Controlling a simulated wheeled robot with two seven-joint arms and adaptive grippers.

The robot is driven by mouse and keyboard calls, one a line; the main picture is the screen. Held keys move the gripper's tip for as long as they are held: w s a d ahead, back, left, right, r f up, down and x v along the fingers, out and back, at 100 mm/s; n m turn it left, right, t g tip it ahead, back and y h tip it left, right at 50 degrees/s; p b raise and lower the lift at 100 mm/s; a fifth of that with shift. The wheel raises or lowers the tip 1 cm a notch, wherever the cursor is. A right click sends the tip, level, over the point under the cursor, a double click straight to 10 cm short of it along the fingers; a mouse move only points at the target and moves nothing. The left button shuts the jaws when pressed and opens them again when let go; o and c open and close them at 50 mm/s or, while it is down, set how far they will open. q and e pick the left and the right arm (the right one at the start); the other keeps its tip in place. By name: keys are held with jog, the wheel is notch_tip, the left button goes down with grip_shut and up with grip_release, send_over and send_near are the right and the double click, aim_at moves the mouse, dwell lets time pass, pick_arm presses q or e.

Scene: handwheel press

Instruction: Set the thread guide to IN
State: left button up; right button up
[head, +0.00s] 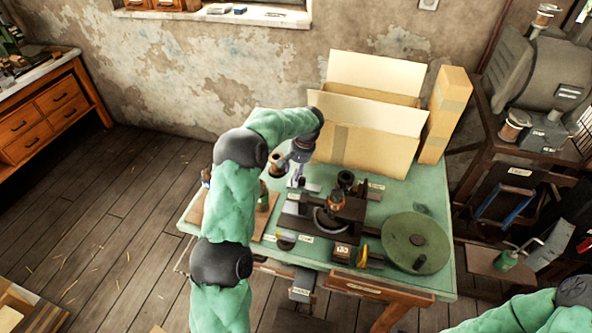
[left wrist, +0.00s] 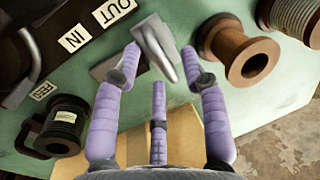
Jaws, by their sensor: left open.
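The thread guide looks like the grey metal lever (left wrist: 158,50) in the left wrist view, with a pointed end. It stands beside the white OUT label (left wrist: 118,10); the white IN label (left wrist: 72,38) lies farther left. My left gripper (head: 297,178) reaches down over the back left of the green table in the head view. Its purple fingers are open in the left wrist view (left wrist: 165,78), with the lever's end between the fingertips. I cannot tell whether they touch it. My right gripper is out of view; only part of the right arm shows at lower right.
A wooden spool (left wrist: 240,58) stands close right of the fingers, and a dark spool (left wrist: 62,125) lies to their left. In the head view, an open cardboard box (head: 375,140) stands behind the gripper. The dark press (head: 330,215) and green handwheel (head: 417,255) are to the right.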

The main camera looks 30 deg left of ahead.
pick_arm(q)
grip_shut()
jog(key=d, duration=0.2)
jog(key=w+d+p, duration=0.1)
jog(key=d, duration=0.2)
jog(key=w+d, duration=0.1)
jog(key=d, duration=0.2)
grip_release()
jog(key=shift+d, duration=0.2)
notch_tip(320, 180, up, 12)
jog(key=d, duration=0.2)
jog(key=shift+w, duration=0.3)
jog(key=shift+d+f, duration=0.1)
jog(key=shift+f, duration=0.05)
